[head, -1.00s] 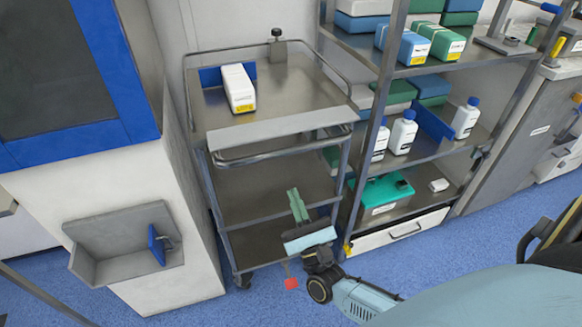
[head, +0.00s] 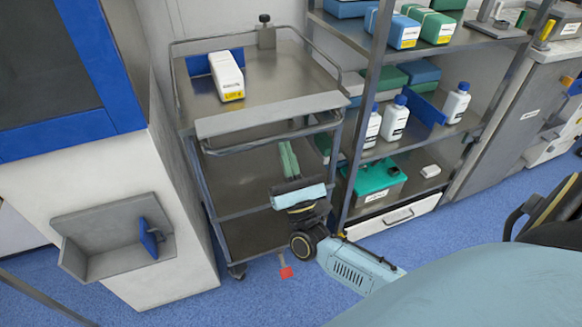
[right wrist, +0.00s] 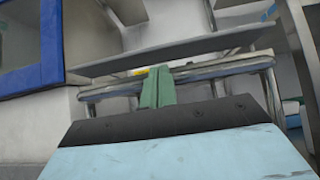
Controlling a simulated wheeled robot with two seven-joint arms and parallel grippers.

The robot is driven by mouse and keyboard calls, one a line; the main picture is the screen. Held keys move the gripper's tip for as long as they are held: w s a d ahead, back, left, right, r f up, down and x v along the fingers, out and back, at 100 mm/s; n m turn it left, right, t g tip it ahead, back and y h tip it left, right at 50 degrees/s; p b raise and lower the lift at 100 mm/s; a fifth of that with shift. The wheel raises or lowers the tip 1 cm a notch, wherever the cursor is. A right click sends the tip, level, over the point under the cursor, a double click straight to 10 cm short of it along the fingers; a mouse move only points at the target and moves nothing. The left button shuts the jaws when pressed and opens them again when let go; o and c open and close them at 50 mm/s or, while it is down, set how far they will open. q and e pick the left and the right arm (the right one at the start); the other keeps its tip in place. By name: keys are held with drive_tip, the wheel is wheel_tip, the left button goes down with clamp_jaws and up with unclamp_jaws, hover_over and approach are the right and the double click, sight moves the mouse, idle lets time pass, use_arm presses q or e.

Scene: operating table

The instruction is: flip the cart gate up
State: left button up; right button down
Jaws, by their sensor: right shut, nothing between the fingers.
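The steel cart (head: 272,71) stands between the white cabinet and the shelf rack. Its gate, a pale grey flat panel (head: 270,114), runs along the front edge of the top tray, hanging out and slightly down. A tubular handle rail (head: 270,144) sits just below it. My right gripper (head: 288,146), with green fingers, is shut and empty in front of the cart, its tips just below the rail in the head view. In the right wrist view the shut fingers (right wrist: 158,72) point up toward the rail (right wrist: 220,68); contact cannot be told. My left gripper is out of view.
A white box with a yellow label (head: 227,76) and a blue bin (head: 205,64) are on the cart's top tray. The shelf rack (head: 367,110) with bottles stands close on the right. A white cabinet (head: 115,195) with a grey holder (head: 110,240) stands left.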

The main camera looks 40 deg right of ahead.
sight(277, 117)
drive_tip(key=x, duration=0.3)
drive_tip(key=shift+w+r, duration=0.25)
drive_tip(key=shift+w+d+r, duration=0.1)
drive_tip(key=shift+w+r, duration=0.1)
drive_tip(key=shift+w, duration=0.05)
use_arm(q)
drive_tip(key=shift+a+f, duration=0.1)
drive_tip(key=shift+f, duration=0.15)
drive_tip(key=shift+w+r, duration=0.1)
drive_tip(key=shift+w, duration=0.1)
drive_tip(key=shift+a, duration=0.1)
